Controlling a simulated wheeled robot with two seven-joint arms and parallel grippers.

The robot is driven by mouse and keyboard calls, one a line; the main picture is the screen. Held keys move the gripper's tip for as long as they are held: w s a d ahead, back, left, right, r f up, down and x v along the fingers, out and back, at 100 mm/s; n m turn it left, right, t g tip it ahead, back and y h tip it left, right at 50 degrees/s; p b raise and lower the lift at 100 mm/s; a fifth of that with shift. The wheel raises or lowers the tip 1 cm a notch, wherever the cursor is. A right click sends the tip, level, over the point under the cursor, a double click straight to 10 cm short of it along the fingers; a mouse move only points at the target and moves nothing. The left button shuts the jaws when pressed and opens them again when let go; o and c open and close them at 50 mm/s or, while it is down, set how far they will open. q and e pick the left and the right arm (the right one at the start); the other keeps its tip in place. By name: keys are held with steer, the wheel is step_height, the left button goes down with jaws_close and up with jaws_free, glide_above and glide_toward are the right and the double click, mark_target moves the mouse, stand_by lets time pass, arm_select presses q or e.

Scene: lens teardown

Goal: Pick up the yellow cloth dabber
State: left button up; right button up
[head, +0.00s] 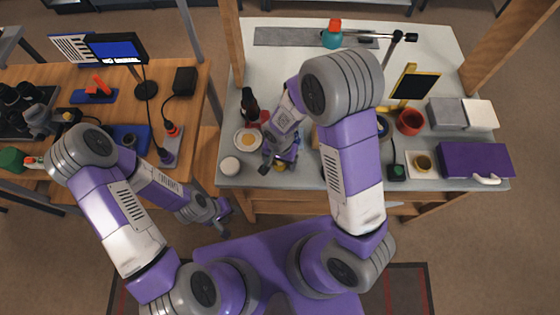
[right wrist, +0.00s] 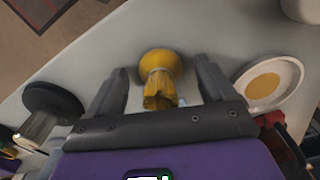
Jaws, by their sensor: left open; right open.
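The yellow cloth dabber (right wrist: 160,75) lies on the pale worktop in the right wrist view, with a rounded head and a gathered, tied neck. My right gripper (right wrist: 160,82) is open, with one finger on each side of the dabber and visible gaps to both. In the head view the dabber (head: 280,167) is a small yellow patch near the front edge, mostly hidden by my right gripper (head: 279,162). My left gripper (head: 222,212) is open and empty, low in front of the gap between the two benches.
A white dish with a yellow centre (right wrist: 268,84) lies right of the dabber in the wrist view. A dark round-topped object (right wrist: 52,105) stands to its left. A white round item (head: 230,166) sits near the worktop's front left corner. A purple case (head: 475,160) is at the right.

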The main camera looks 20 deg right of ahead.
steer(key=c, duration=1.1)
steer(key=shift+r, duration=0.1)
step_height(320, 180, up, 10)
steer(key=shift+f+p, duration=0.1)
steer(key=shift+p, duration=1.15)
